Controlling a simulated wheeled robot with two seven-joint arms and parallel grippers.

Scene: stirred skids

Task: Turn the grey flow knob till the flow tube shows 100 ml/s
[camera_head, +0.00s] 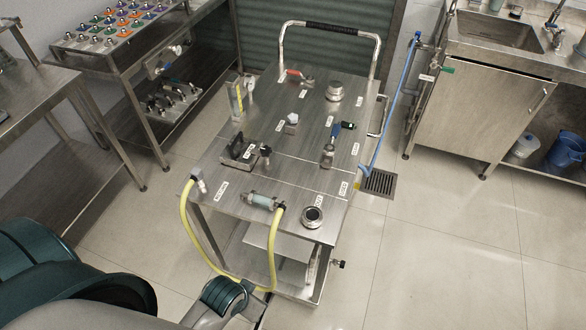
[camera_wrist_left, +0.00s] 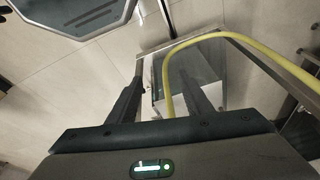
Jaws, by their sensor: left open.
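A steel cart (camera_head: 225,178) stands in the middle of the head view. An upright clear tube with a yellow strip (camera_head: 237,98), probably the flow tube, stands at its far left edge; its reading is too small to make out. A small grey knob (camera_head: 292,119) sits near the middle of the cart top; I cannot tell for sure that it is the flow knob. My left gripper (camera_wrist_left: 165,75) is open and empty in the left wrist view, with the cart's lower part beyond its fingers.
A yellow hose (camera_head: 188,235) loops off the cart's near side. The top also carries a red-handled valve (camera_head: 295,74), a blue-handled valve (camera_head: 336,131) and a round gauge (camera_head: 312,214). Benches stand left; a sink (camera_head: 495,30) is right.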

